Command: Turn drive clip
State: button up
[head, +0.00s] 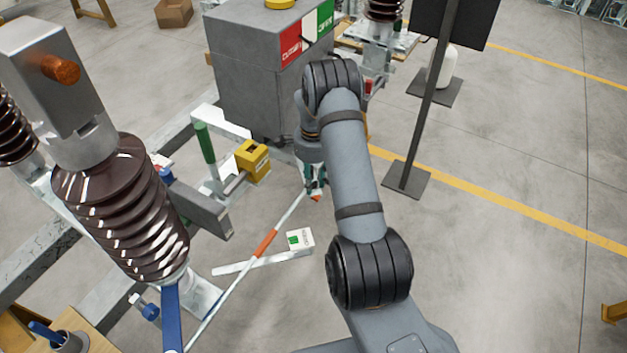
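My arm reaches down in the middle of the head view. My gripper (315,191) hangs at its end, pointing down, small and partly behind my own arm. A long white rod (223,298) with an orange band (265,243) slants from the lower left up to just left of my gripper. I cannot tell whether they touch. I cannot pick out the drive clip with certainty. A yellow block (252,159) with a label sits on the frame left of my gripper.
A grey cabinet (253,80) with red and green panels stands behind. A brown ribbed insulator (122,215) fills the left. A green handle (205,143) stands up from the frame. A white-green sign (300,240) lies low.

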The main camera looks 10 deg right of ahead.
jog(key=c, duration=0.6)
grip_shut()
jog(key=shift+n+b, duration=0.3)
jog(key=shift+d+f+n+b, duration=0.1)
jog(key=shift+f+n+b, duration=0.05)
jog(key=shift+n+b, duration=0.65)
jog(key=n+b, duration=0.2)
jog(key=n, duration=0.2)
jog(key=shift+d+n, duration=0.1)
jog(key=shift+n, duration=0.2)
jog(key=n+b, duration=0.1)
jog(key=n, duration=0.2)
jog(key=shift+d+n, duration=0.1)
jog(key=shift+n, duration=0.2)
jog(key=shift+d+n, duration=0.1)
jog(key=shift+n, duration=1.6)
jog(key=shift+w, duration=0.1)
jog(key=o, duration=0.7)
grip_release()
